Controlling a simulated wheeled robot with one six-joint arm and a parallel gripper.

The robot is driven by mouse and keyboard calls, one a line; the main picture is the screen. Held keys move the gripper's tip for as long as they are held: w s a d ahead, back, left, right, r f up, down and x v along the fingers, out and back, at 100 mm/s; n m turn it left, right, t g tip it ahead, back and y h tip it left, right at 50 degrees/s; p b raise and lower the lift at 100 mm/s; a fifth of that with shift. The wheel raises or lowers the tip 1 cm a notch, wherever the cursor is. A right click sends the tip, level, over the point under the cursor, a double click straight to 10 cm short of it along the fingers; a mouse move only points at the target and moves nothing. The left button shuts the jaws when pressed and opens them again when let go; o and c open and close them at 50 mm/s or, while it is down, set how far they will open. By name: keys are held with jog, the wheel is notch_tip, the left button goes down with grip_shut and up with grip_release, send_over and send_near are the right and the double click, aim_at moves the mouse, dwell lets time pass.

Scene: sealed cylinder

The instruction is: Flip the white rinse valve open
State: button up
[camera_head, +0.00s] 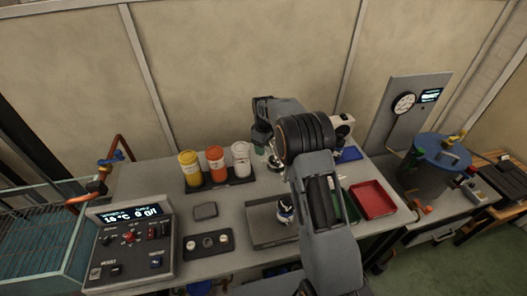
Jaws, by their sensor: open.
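I cannot make out a white valve handle for certain. A steel cylinder (428,180) with a blue lid (442,150) stands on the right bench, with small yellow, green and red fittings on its top and side. My arm rises from the bottom centre and bends over the middle of the bench. My gripper (268,153) is at its far end, left of the elbow and well left of the cylinder. It is open, and its fingers are small and partly hidden.
A control box (130,245) stands front left. Yellow, orange and white jars (240,158) stand in a rack. A red tray (372,199) lies right of my arm. A gauge panel (405,110) stands behind the cylinder. A pipe with a blue handle (112,157) is at left.

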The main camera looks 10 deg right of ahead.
jog(key=shift+f, duration=1.75)
grip_shut()
